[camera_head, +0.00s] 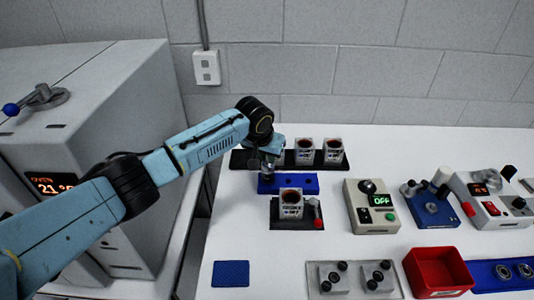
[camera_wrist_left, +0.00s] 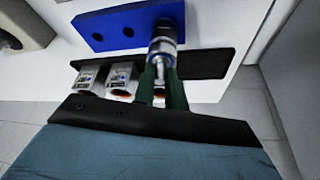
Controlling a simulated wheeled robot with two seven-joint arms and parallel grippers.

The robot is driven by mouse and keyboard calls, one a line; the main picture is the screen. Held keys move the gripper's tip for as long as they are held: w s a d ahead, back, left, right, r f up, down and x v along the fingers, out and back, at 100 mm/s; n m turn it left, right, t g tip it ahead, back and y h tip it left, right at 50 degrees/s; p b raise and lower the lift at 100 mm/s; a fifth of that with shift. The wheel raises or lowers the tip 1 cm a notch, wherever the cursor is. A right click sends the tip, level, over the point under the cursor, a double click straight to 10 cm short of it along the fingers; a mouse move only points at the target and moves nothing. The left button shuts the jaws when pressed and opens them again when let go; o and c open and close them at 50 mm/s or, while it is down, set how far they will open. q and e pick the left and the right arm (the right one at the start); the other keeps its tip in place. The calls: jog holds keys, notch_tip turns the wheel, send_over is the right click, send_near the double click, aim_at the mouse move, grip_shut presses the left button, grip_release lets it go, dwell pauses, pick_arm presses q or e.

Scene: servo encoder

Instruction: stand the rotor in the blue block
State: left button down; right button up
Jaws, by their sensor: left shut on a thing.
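The blue block (camera_head: 306,184) lies on the white table, in front of a black tray, and its top has dark holes. It also shows at the top of the left wrist view (camera_wrist_left: 112,26). My left gripper (camera_head: 267,163) is over the block's left end, shut on the rotor, a silver metal cylinder (camera_wrist_left: 162,46). In the left wrist view the rotor is between the two dark fingers, its far end against or just above the block. Whether its end is inside a hole is hidden. My right gripper is in neither view.
The black tray (camera_head: 291,168) behind the block holds housings (camera_head: 333,150). Another housing (camera_head: 291,205) stands in front on a dark fixture. A beige OFF box (camera_head: 371,207) is to the right. A grey machine (camera_head: 110,110) fills the left. Table beside the blue mat (camera_head: 231,274) is clear.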

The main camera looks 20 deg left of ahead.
pick_arm(q)
jog(key=shift+w, duration=0.1)
jog(key=c, duration=1)
grip_release()
jog(key=shift+f, duration=0.15)
jog(key=shift+c, duration=0.2)
notch_tip(320, 180, up, 7)
jog(key=p, duration=0.7)
jog(key=shift+f+p, duration=0.2)
jog(key=shift+p, duration=0.15)
jog(key=shift+f, duration=0.1)
